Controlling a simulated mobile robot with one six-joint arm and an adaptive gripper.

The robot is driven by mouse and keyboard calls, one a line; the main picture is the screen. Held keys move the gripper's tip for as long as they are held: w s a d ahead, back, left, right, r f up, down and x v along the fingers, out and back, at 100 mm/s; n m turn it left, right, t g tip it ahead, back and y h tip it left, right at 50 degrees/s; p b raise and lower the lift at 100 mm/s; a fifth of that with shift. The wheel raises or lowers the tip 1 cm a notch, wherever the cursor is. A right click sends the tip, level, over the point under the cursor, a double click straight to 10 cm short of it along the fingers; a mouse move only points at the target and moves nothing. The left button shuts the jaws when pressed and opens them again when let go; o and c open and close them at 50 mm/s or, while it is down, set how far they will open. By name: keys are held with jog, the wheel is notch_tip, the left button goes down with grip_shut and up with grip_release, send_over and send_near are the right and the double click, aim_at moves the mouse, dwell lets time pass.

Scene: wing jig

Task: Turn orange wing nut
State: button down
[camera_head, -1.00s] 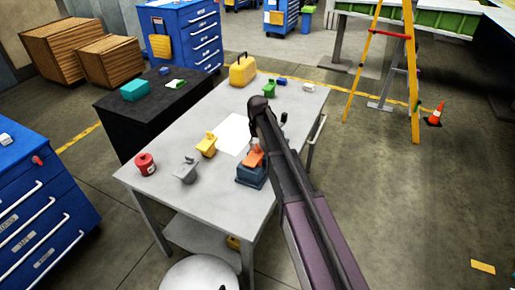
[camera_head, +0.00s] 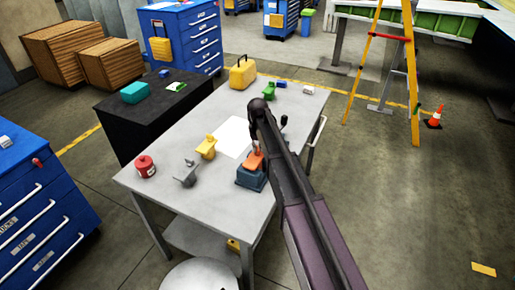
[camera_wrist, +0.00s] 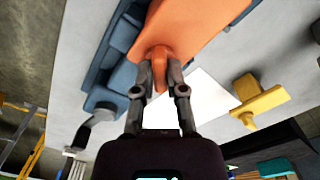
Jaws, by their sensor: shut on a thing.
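The orange wing nut (camera_head: 254,161) sits on a blue-grey block (camera_head: 250,179) at the right front part of the grey table. In the wrist view the orange wing nut (camera_wrist: 205,28) is large at the top, with a narrow rounded end pointing down. My gripper (camera_wrist: 159,66) is shut on that end, one finger on each side of it. The blue-grey block (camera_wrist: 122,38) shows behind and to its left. In the head view my gripper (camera_head: 256,144) is small and partly hidden by my arm, just above the orange wing nut.
The table (camera_head: 215,188) also bears a yellow piece (camera_head: 206,148), a grey piece (camera_head: 186,178), a red pot (camera_head: 146,166), a white sheet (camera_head: 233,137) and a yellow case (camera_head: 242,72). A green piece (camera_head: 269,91) stands at the back. A round stool (camera_head: 200,275) stands in front.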

jog(key=m, duration=0.4)
jog(key=shift+m, duration=2)
jog(key=c, duration=0.7)
grip_release()
jog(key=shift+n, duration=0.3)
